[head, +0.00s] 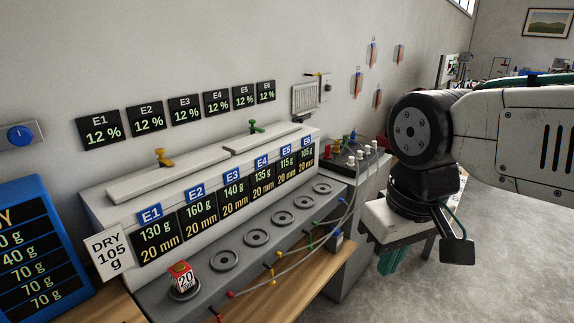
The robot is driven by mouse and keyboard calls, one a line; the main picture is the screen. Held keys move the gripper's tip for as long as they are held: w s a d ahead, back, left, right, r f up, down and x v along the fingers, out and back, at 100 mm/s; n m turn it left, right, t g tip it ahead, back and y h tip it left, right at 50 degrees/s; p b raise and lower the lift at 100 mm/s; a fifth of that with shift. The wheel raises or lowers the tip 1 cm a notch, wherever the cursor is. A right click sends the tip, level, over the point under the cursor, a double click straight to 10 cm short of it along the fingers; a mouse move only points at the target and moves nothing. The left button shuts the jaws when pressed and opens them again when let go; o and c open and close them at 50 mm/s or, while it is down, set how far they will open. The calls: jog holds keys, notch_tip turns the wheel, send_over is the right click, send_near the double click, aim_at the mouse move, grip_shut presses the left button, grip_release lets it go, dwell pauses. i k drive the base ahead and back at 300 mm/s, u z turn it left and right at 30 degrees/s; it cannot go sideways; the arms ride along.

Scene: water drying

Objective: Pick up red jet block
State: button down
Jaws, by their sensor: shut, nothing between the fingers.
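A small red piece (331,150) also shows among coloured pieces on a dark box farther back. I cannot tell for certain which is the red jet block. My gripper (457,249) is at the right, pointing down, well apart from both. It is shut and empty; part of it is hidden by my arm.
Several empty ring seats (256,237) run along the unit. Coloured plugs and grey cables (318,242) stick out along its front edge. A blue display board (28,250) is at the left. The floor (480,285) at the right is clear.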

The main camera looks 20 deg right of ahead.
aim_at(181, 274)
jog(key=k, duration=1.25)
jog(key=z, duration=0.65)
jog(key=i, duration=0.6)
jog(key=z, duration=0.5)
jog(key=i, duration=0.7)
jog(key=u, duration=0.6)
jog(key=i, duration=0.55)
jog(key=u, duration=1.9)
